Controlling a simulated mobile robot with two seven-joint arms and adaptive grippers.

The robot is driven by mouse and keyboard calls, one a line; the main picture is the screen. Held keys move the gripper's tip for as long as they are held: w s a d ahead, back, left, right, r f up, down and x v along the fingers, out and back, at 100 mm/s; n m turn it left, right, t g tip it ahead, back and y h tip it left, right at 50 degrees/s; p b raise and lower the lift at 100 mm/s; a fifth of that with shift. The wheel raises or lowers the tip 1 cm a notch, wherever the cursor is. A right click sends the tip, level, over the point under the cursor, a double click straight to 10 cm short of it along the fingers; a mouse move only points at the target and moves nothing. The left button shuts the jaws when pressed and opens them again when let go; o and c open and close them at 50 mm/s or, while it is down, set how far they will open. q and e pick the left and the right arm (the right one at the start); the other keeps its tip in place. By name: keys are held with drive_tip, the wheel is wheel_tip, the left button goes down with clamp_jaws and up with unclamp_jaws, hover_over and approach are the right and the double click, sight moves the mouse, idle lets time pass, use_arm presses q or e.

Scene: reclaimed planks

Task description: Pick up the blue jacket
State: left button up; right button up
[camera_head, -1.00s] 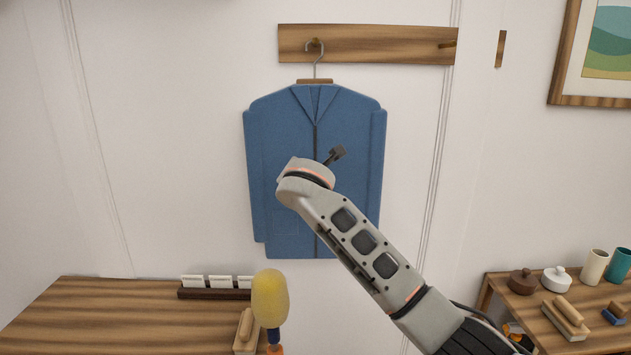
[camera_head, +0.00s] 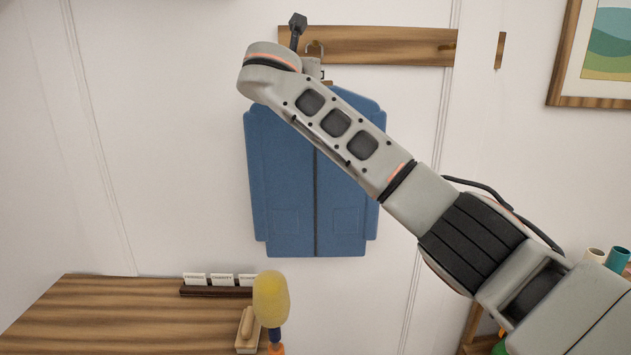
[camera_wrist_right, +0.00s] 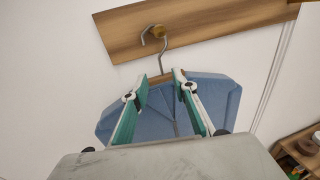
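The blue jacket (camera_head: 290,205) hangs against the white wall, its upper part covered by my right arm in the head view. In the right wrist view the jacket (camera_wrist_right: 218,95) hangs from a hanger with a wooden bar and a metal hook (camera_wrist_right: 164,58), which loops at a peg on the wooden rail. My right gripper (camera_wrist_right: 161,76) is open, its two green-lined fingers apart, with the hanger's neck and bar seen between the fingertips. I cannot tell whether they touch it. In the head view this gripper is mostly hidden behind my arm. My left gripper is not in view.
The wooden rail (camera_head: 400,47) is fixed to the wall, with a free peg at its right. A wooden table (camera_head: 110,310) at lower left holds a card holder (camera_head: 215,290), a brush (camera_head: 247,330) and a yellow-headed duster (camera_head: 271,298). A framed picture (camera_head: 600,60) hangs at right.

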drive_tip(key=x, duration=0.1)
drive_tip(key=p+x, duration=0.1)
drive_tip(key=x, duration=0.1)
drive_tip(key=p+x, duration=0.1)
drive_tip(key=shift+w+d+r, duration=0.1)
drive_tip(key=shift+w+r, duration=0.2)
drive_tip(key=shift+c, duration=1.1)
clamp_jaws()
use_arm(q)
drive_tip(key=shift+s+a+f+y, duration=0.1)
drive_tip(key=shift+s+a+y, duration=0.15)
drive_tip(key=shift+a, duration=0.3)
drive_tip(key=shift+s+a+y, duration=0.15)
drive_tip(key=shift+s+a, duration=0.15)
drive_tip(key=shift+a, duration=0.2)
use_arm(e)
drive_tip(key=shift+r, duration=0.1)
